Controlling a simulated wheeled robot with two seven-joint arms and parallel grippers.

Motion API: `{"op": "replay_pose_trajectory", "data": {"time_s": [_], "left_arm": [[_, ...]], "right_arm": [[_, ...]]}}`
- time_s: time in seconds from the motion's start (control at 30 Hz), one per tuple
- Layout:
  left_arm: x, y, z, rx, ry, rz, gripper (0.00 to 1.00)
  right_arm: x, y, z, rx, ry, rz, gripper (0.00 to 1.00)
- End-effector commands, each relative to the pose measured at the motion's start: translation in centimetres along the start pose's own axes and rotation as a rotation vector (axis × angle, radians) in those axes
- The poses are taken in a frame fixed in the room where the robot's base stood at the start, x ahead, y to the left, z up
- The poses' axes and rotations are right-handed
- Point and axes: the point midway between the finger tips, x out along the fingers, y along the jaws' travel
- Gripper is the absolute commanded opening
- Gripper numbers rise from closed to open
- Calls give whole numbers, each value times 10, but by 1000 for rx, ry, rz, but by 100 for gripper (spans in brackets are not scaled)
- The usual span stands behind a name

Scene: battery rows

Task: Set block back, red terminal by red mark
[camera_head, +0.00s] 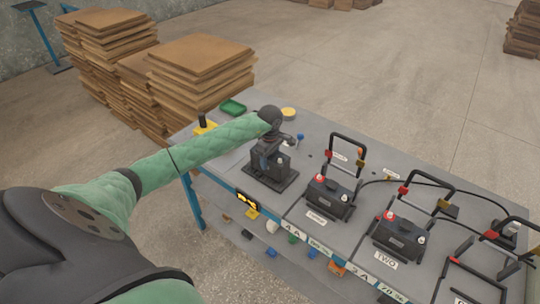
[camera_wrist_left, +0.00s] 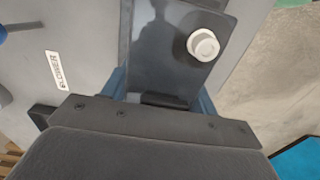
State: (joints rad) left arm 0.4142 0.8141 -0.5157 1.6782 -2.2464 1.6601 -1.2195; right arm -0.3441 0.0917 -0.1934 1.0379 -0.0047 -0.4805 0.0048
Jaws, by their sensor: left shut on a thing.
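My left gripper (camera_head: 269,146) is shut on a dark battery block (camera_head: 272,163) at the left part of the grey bench. The block is at a dark tray (camera_head: 286,181); I cannot tell whether it rests on it or hangs just above. In the left wrist view the block's dark top (camera_wrist_left: 170,55) fills the middle between the jaws. One white terminal (camera_wrist_left: 203,45) shows on it. Its red terminal is not visible, hidden by the gripper or out of frame. No red mark can be made out at the tray. My right gripper is not in view.
Two similar blocks (camera_head: 329,195) (camera_head: 402,231) with red and white terminals and black hoop handles stand to the right on the bench (camera_head: 360,159). Cables run behind them. A green dish (camera_head: 232,107) and yellow disc (camera_head: 288,113) lie at the back. Stacked boards (camera_head: 200,62) stand beyond.

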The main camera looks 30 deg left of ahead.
Motion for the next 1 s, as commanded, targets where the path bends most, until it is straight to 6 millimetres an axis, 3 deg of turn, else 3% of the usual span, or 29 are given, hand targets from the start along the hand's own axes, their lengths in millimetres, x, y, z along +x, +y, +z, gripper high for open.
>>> {"op": "replay_pose_trajectory", "data": {"time_s": [0.4,0.43,0.53,1.0], "left_arm": [[-1,1,0,0,0,4,0],[2,0,0,0,0,0,61],[1,0,0,0,0,0,81],[-1,0,0,0,0,1,81]], "right_arm": [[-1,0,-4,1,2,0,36],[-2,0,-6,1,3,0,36],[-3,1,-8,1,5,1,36],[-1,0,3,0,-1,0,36]]}}
